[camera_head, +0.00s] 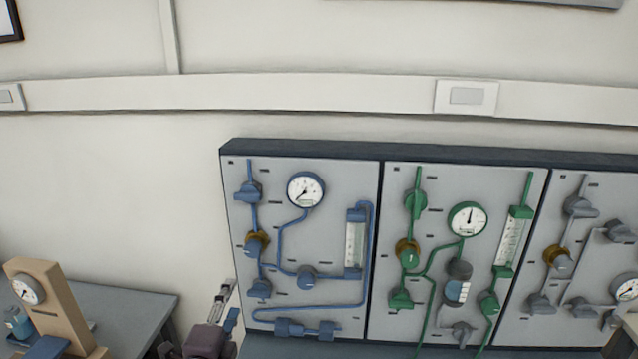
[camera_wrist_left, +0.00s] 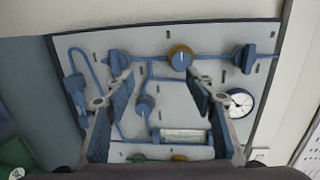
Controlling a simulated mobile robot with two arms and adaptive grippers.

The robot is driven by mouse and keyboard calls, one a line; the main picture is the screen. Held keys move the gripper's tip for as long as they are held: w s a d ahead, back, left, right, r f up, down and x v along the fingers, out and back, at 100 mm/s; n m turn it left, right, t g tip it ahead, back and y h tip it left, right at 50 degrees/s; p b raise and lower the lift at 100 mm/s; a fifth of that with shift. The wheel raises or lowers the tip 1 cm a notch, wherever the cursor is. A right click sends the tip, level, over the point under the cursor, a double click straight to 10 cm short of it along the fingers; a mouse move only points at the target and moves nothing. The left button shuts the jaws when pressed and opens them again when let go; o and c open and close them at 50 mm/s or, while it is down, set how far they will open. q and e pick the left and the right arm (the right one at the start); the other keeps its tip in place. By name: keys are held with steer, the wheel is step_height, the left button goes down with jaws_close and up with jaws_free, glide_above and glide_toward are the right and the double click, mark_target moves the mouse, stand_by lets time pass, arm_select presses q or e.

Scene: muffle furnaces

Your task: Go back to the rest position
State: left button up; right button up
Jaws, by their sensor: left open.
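My left gripper (camera_head: 228,302) is at the bottom of the head view, in front of the lower left corner of the blue-piped panel (camera_head: 328,235). In the left wrist view its two fingers (camera_wrist_left: 160,88) are spread apart with nothing between them. The panel (camera_wrist_left: 215,110) shows behind the fingers, with its blue valves, brass-coloured knob (camera_wrist_left: 180,57) and round gauge (camera_wrist_left: 238,103). I cannot make out my right gripper in either view.
A green-piped panel (camera_head: 380,205) and a grey-piped panel (camera_head: 520,230) stand to the right. A grey table (camera_head: 130,305) at the left holds a wooden stand with a gauge (camera_head: 55,295). A dark and pale shape is cut off at the lower right edge.

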arm_select(q)
steer(key=s+f+n+g+y, duration=0.1)
steer(key=s+f+n+g, duration=0.6)
steer(key=s+f+n, duration=0.75)
steer(key=s+d+f+n+g+h, duration=0.1)
steer(key=s+d+f+g, duration=0.15)
steer(key=s, duration=0.85)
steer(key=s+d+f+n+g, duration=0.1)
steer(key=s+g, duration=0.3)
steer(key=s, duration=0.6)
step_height(320, 180, down, 31)
steer(key=s+g+b, duration=0.1)
steer(key=s+b, duration=0.1)
steer(key=b, duration=0.2)
steer(key=s+a+f+g+b, duration=0.1)
steer(key=s+a+f+b, duration=0.2)
steer(key=s+f, duration=1.4)
steer(key=shift+f+m+b, duration=0.35)
steer(key=shift+f+m, duration=0.1)
steer(key=shift+f, duration=0.45)
